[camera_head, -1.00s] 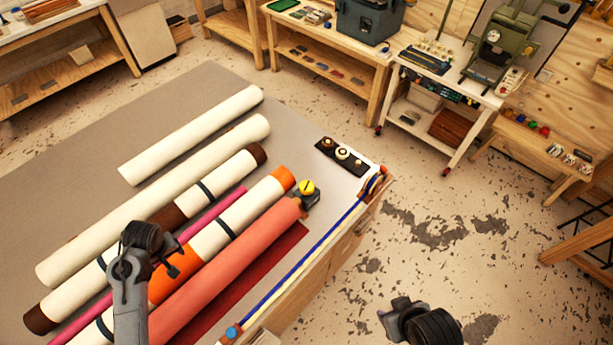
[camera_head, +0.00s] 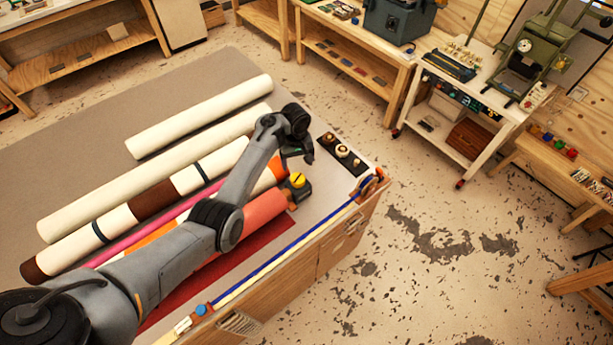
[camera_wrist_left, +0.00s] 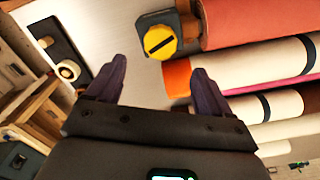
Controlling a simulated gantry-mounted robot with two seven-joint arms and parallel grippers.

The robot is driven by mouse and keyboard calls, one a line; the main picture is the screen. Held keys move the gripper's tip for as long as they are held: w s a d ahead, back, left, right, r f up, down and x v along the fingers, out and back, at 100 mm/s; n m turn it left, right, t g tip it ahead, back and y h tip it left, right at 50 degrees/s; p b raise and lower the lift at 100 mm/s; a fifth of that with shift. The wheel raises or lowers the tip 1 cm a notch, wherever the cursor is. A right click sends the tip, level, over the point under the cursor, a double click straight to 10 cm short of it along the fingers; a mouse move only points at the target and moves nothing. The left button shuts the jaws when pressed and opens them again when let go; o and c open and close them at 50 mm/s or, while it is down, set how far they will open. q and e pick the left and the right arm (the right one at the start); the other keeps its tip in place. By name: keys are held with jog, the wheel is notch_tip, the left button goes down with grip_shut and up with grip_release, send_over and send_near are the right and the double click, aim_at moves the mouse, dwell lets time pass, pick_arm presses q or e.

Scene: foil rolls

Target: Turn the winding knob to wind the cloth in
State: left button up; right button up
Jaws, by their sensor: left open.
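The yellow winding knob (camera_head: 298,181), a round disc with a dark slot, sits on a dark block at the end of the salmon roll (camera_head: 264,208). Flat dark red cloth (camera_head: 230,264) lies along the front side of that roll. My left gripper (camera_head: 301,157) is over the table just behind the knob, partly hidden by its own wrist. In the left wrist view its two fingers (camera_wrist_left: 158,68) are apart with nothing between them. The knob (camera_wrist_left: 160,42) shows just beyond the fingertips, not touched, and the salmon roll (camera_wrist_left: 250,22) to its right. My right gripper is not in view.
Cream rolls (camera_head: 200,117) and banded rolls lie side by side on the grey table. A black tray of small round parts (camera_head: 341,153) sits at the table's right corner. A blue strip (camera_head: 285,252) runs along the front edge. Open floor lies to the right.

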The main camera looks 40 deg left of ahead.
aim_at(298, 178)
pick_arm(q)
notch_tip(298, 178, down, 9)
jog(key=shift+r+b, duration=0.1)
jog(key=shift+b, duration=0.75)
jog(key=c, duration=1)
jog(key=shift+c, duration=0.2)
